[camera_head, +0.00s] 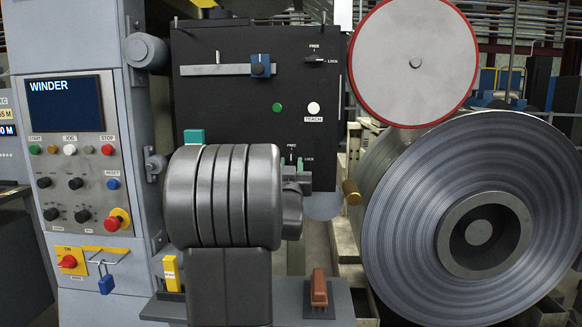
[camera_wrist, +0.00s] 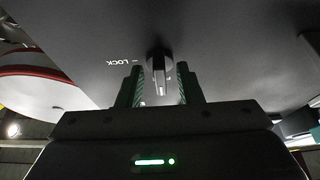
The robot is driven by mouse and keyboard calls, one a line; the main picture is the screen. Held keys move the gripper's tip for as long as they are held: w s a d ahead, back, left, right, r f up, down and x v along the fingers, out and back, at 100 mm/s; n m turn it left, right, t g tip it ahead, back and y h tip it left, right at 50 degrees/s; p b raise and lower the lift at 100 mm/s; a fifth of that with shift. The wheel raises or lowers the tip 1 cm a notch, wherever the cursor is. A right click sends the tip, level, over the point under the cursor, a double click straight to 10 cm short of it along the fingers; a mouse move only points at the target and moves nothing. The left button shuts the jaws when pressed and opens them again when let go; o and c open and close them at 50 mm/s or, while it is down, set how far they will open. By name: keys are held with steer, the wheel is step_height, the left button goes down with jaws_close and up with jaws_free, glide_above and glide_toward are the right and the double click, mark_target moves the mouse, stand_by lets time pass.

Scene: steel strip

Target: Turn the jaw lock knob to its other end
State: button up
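A dark knob with a pale pointer line (camera_wrist: 158,66) stands between my gripper's fingertips in the wrist view. The line points toward the lower edge there, on the FREE side. The LOCK label (camera_wrist: 125,61) reads upside down to its left. My gripper (camera_wrist: 158,88) is open, with a green-padded finger on each side of the knob and a small gap on both sides. In the head view, my gripper (camera_head: 292,163) is at the lower FREE/LOCK marking on the black panel (camera_head: 230,105), and its fingers and my arm mostly hide the knob.
A red-rimmed disc (camera_head: 415,63) and a large steel coil (camera_head: 400,215) stand to the right. The WINDER console (camera_head: 75,160) is at left.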

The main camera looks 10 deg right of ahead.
steer(key=v, duration=1.3)
steer(key=shift+s+b, duration=0.35)
steer(key=shift+b, duration=0.1)
steer(key=shift+w+f, duration=0.1)
steer(key=p+x, duration=0.1)
steer(key=x, duration=1.2)
steer(key=shift+w, duration=0.3)
steer(key=shift+s, duration=0.1)
